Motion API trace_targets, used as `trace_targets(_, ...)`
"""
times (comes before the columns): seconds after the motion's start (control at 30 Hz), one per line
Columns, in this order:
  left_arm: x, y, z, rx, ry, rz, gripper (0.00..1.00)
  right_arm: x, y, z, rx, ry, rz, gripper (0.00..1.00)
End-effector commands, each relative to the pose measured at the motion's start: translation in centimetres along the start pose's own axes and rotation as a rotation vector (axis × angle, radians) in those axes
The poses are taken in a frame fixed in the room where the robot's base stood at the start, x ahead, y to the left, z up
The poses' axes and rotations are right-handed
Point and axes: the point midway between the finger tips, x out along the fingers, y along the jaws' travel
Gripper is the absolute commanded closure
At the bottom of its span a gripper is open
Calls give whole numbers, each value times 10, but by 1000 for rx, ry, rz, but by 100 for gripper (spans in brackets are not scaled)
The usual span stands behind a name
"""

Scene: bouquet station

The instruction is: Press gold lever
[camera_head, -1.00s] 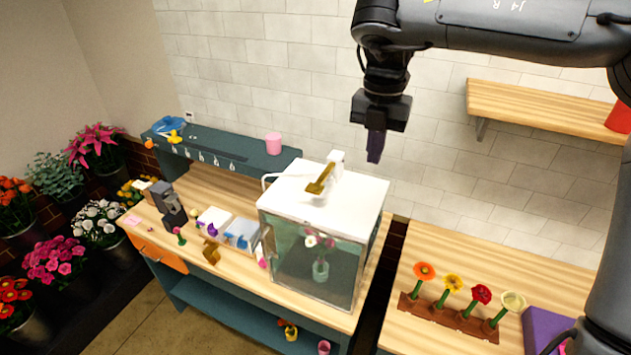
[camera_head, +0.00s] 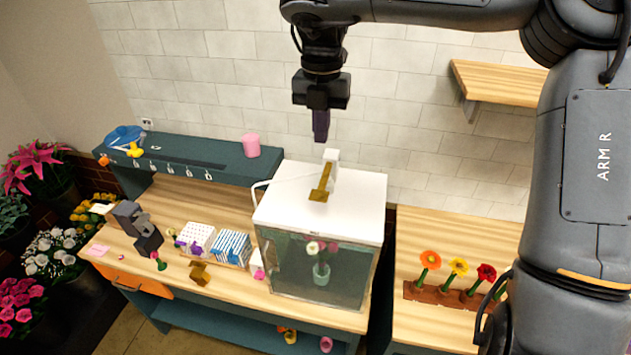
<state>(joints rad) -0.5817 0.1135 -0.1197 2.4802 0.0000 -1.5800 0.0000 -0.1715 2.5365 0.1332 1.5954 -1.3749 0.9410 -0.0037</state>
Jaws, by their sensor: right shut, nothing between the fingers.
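The gold lever (camera_head: 321,184) is a flat bar on top of the white lid (camera_head: 352,208) of a glass case, fixed at its back end to a small white block (camera_head: 331,156). It slopes down toward the front. My right gripper (camera_head: 321,138) points down, shut and empty, above and slightly behind the lever and apart from it. Inside the glass case (camera_head: 345,281) stands a small vase with pink and white flowers. My left gripper is not in view.
A teal shelf (camera_head: 221,159) with a pink cup (camera_head: 251,145) stands left of the case. A wooden wall shelf (camera_head: 497,82) is at the right. A flower rack (camera_head: 450,298) sits on the right table. Small trays and a grey device (camera_head: 138,226) are on the left table.

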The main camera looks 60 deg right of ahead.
Motion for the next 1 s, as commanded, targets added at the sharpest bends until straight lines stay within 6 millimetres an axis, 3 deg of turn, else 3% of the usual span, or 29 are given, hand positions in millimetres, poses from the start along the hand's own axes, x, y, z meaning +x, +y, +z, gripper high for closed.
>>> trace_targets(0.37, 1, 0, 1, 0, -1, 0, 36, 11, 0, 0, -1, 3, -1, 100)
trace_targets(1.0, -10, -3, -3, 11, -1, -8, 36, 114, -1, 0, -1, 4, -2, 100)
